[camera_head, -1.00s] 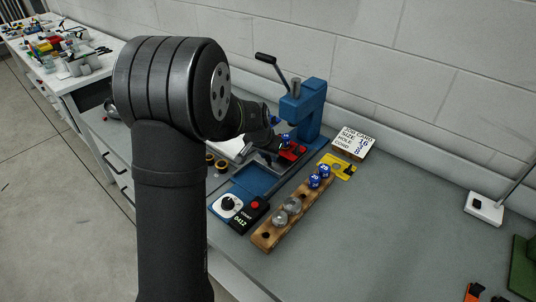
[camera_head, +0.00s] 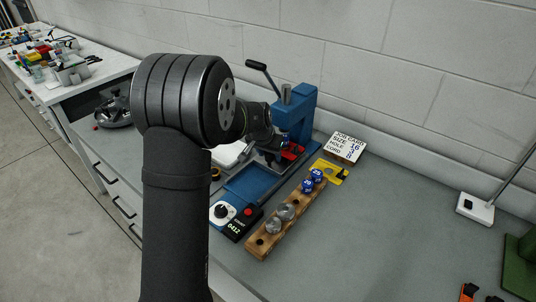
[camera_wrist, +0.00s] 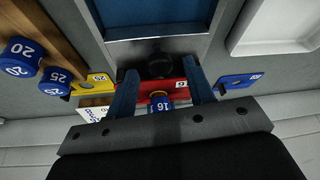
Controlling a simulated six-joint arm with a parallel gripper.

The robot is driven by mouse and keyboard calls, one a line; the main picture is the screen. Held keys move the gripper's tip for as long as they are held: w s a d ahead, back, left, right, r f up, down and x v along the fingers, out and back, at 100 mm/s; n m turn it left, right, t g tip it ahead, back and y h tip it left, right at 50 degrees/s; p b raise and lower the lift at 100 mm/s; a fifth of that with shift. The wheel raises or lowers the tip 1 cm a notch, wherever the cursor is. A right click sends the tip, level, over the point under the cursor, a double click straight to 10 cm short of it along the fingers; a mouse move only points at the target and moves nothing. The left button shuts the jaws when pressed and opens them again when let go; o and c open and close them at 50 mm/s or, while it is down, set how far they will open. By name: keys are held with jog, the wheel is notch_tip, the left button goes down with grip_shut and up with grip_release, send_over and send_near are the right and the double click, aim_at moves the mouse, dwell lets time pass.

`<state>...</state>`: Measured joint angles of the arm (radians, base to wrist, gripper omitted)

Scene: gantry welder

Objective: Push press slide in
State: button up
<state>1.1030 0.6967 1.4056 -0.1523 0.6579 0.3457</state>
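The blue press (camera_head: 297,112) stands on its base at the back of the bench, with its lever up. Its red slide (camera_head: 292,151) sits low at the press, carrying a blue die marked 16. In the wrist view the red slide (camera_wrist: 177,90) lies crosswise, with the blue 16 die (camera_wrist: 160,104) at its middle. My gripper (camera_wrist: 160,84) has its two blue fingers spread apart, one on each side of the die, close to the slide. I cannot tell whether they touch it. In the head view my arm hides much of the gripper.
A wooden rack (camera_head: 263,232) holds blue dies and metal pieces. A yellow plate (camera_head: 329,172) and a job card (camera_head: 343,147) lie right of the press. A control box (camera_head: 235,229) with a counter stands in front. The bench at right is mostly clear.

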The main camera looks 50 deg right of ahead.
jog(key=v, duration=1.7)
jog(key=shift+r, duration=0.15)
jog(key=x, duration=1.7)
jog(key=shift+f, duration=0.3)
jog(key=shift+a+r, duration=0.1)
jog(key=shift+a, duration=0.15)
